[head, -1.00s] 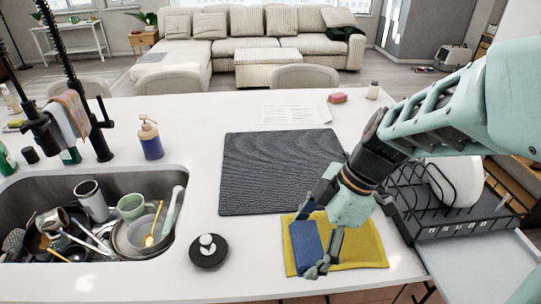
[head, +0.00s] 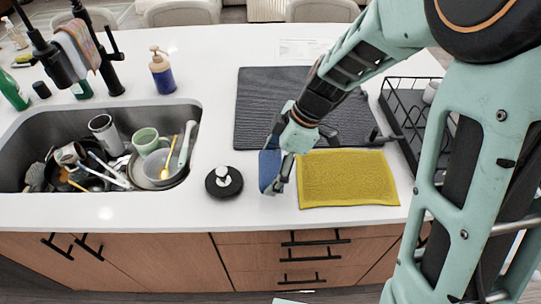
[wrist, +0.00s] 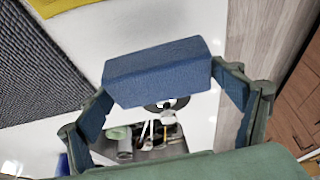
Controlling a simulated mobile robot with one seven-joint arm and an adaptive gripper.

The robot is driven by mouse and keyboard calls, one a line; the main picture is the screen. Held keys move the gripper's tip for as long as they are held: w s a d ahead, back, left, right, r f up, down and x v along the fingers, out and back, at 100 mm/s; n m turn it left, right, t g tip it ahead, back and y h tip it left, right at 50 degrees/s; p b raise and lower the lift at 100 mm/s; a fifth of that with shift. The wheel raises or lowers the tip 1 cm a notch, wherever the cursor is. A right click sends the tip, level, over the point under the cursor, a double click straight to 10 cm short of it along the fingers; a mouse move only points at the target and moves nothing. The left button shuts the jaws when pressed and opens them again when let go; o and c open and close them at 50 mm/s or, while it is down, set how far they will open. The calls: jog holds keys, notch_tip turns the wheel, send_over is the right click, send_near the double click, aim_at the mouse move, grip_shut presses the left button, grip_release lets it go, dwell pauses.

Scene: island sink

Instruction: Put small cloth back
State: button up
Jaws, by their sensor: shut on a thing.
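The small blue cloth (head: 268,172) looks like a compact folded block with a woven surface. My gripper (head: 276,171) is shut on it, near the front of the white counter. In the wrist view the blue cloth (wrist: 160,72) spans between the two fingers. In the head view the fingers partly hide it. It is just left of the yellow cloth (head: 347,180), which lies flat at the counter's front, and right of the black sink stopper (head: 223,182). I cannot tell whether the blue cloth touches the counter.
The sink (head: 190,112) at left is full of dishes. A striped cloth (head: 80,45) hangs on the black faucet. A dark ribbed mat (head: 260,90) lies behind my gripper, with a black dish rack (head: 405,115) to the right. A soap bottle (head: 161,72) stands behind the sink.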

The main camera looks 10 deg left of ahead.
aim_at(275, 162)
jog(key=shift+w+a+f, duration=0.25)
jog(key=shift+a+f, duration=0.3)
jog(key=shift+f, duration=0.25)
jog(key=shift+w+a+f+b, duration=0.1)
jog(key=shift+f+b, duration=0.35)
jog(key=shift+f, duration=0.45)
jog(key=shift+w+a+f+b, duration=0.1)
jog(key=shift+f+b, duration=0.3)
jog(key=shift+f, duration=0.45)
jog(key=shift+f+b, duration=0.2)
jog(key=shift+b, duration=0.1)
jog(key=o, duration=1)
jog(key=shift+r, duration=0.1)
jog(key=shift+r+p, duration=0.2)
jog(key=shift+p, duration=0.2)
jog(key=v, duration=1.1)
jog(key=shift+d+r+b, duration=0.2)
jog(key=shift+r+b, duration=0.15)
